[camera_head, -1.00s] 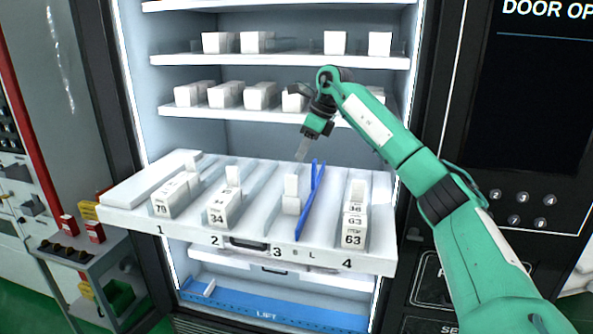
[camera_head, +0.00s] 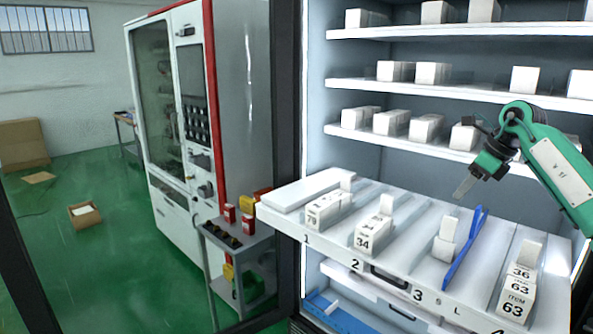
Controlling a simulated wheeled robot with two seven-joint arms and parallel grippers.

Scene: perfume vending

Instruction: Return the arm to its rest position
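My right arm comes in from the right edge of the head view, green with a white panel. Its gripper (camera_head: 466,189) hangs above the pulled-out shelf tray (camera_head: 400,270), over lane 3 and near the blue divider (camera_head: 465,248). It is apart from the boxes below. I cannot tell whether its fingers are open or shut, and no held object shows. White boxes stand in lane 1 (camera_head: 326,212), lane 2 (camera_head: 374,236), lane 3 (camera_head: 444,240) and lane 4 (camera_head: 517,292). My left arm and gripper are not in view.
Fixed shelves (camera_head: 450,90) with white boxes rise behind the tray. A grey cart (camera_head: 238,250) with red boxes stands to the left, beside another white vending machine (camera_head: 175,120).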

